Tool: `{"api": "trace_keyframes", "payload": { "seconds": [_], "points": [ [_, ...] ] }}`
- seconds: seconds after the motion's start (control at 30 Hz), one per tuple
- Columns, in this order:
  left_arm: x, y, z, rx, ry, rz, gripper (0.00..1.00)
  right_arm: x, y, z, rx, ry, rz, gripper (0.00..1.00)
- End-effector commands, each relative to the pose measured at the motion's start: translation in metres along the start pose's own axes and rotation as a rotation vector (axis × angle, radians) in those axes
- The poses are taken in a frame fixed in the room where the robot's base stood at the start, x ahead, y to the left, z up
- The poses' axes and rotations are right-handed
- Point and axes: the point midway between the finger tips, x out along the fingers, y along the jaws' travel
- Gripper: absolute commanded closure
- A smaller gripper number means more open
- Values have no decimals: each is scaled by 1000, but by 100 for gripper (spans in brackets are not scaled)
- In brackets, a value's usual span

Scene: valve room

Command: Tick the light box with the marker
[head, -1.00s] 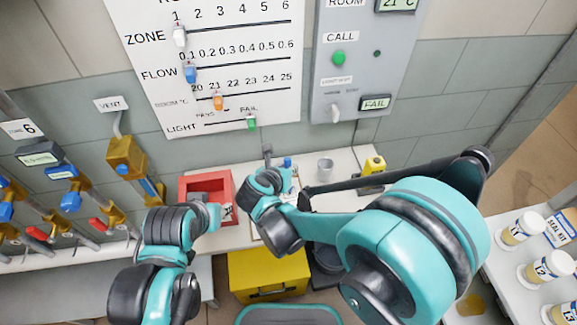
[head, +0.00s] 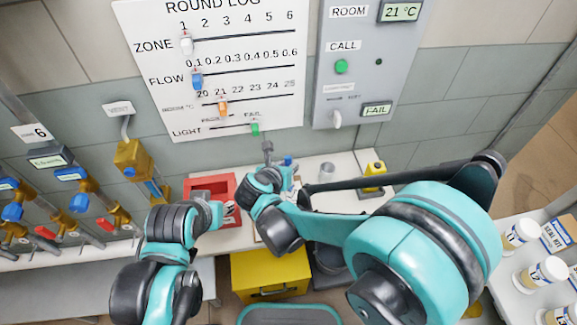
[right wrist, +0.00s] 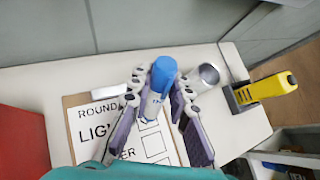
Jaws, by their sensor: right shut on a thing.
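My right gripper (right wrist: 158,100) is shut on the marker (right wrist: 162,78), which has a blue end and a pale body, in the right wrist view. The marker is over the paper sheet (right wrist: 87,138) on a brown clipboard (right wrist: 68,101). The sheet shows "ROUND", a partly covered line starting "LIG", and several square boxes. The gripper and marker hide part of it; I cannot tell whether the marker touches the paper. In the head view the marker's blue end (head: 288,160) shows beside my right wrist. My left gripper (head: 228,210) is by the red bin, its fingers unclear.
A metal cup (right wrist: 208,74) stands close right of the marker, with a yellow and black tool (right wrist: 265,88) beyond it. The red bin (head: 207,184) is left of the clipboard. A wall board (head: 215,100) with sliders and a grey panel (head: 350,90) rise behind the bench.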

Motion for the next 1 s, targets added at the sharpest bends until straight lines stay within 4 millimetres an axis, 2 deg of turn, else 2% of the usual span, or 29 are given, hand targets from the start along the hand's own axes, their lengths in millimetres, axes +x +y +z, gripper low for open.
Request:
{"api": "trace_keyframes", "payload": {
  "seconds": [0.53, 1.0],
  "points": [
    [-31, 0, -22, 0, 0, 0, 62, -29, -6, 38, 0, 0, 0, 98],
    [-30, 0, -22, 0, 0, 0, 62, -29, -6, 38, 0, 0, 0, 98]
  ]
}}
